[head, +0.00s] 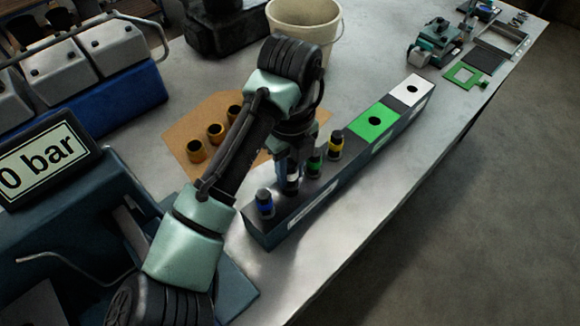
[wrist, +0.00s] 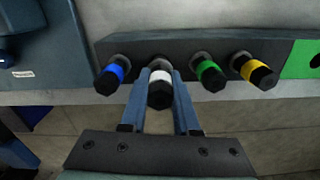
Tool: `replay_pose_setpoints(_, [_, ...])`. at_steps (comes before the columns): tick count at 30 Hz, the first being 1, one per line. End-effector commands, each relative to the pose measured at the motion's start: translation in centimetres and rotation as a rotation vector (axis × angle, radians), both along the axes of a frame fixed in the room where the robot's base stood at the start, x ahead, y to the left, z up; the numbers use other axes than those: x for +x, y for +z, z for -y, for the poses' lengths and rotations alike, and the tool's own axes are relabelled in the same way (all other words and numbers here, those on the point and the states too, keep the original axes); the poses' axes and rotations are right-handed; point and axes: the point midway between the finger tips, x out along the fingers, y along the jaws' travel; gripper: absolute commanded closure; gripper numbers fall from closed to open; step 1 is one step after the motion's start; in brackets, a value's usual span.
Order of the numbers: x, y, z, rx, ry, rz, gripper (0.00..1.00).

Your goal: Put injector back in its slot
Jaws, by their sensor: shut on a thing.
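The injector with the white band (wrist: 160,88) is between the two fingers of my gripper (wrist: 160,92), which is shut on it. Its far end meets the dark rack (wrist: 215,47) between the blue-banded injector (wrist: 112,75) and the green-banded injector (wrist: 209,73). I cannot tell how deep it sits. The yellow-banded injector (wrist: 252,70) stands further right. In the head view, my gripper (head: 291,180) is over the rack (head: 300,215), and its wrist partly hides the white-banded injector.
The rack's far end has a green plate (head: 374,122) and a white plate (head: 410,90), each with a dark hole. Several brass-coloured cups (head: 216,133) stand on a brown board at left. A "0 bar" display (head: 40,163) and a cream bucket (head: 330,35) stand nearby.

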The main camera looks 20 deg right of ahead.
Motion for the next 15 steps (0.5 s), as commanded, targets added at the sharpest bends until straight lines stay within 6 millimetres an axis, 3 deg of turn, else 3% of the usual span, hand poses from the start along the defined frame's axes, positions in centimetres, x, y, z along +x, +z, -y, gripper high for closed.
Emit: replay_pose_setpoints(15, [0.0,-2.0,0.0,0.0,0.0,0.0,1.0])
